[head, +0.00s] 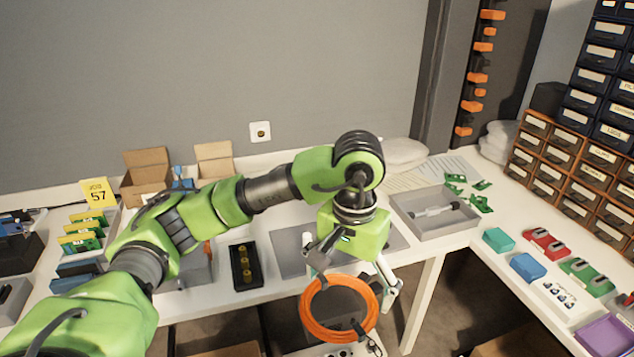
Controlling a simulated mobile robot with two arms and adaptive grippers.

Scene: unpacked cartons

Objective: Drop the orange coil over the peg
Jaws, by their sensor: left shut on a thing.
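The orange coil (306,312) is a round ring of cable in the lower middle of the head view. My left gripper (345,273) points down at the coil's top edge and is shut on it. The coil hangs below the gripper, in front of the table's front edge, with its open middle facing the camera. Part of its top edge is hidden by the fingers. I cannot make out the peg; my left arm and gripper cover part of the table. My right gripper is not in view.
A grey tray (462,222) with a tool lies to the right. Small open cartons (146,178) stand behind my arm. Green boards, coloured boxes and drawer cabinets (575,165) fill the right side.

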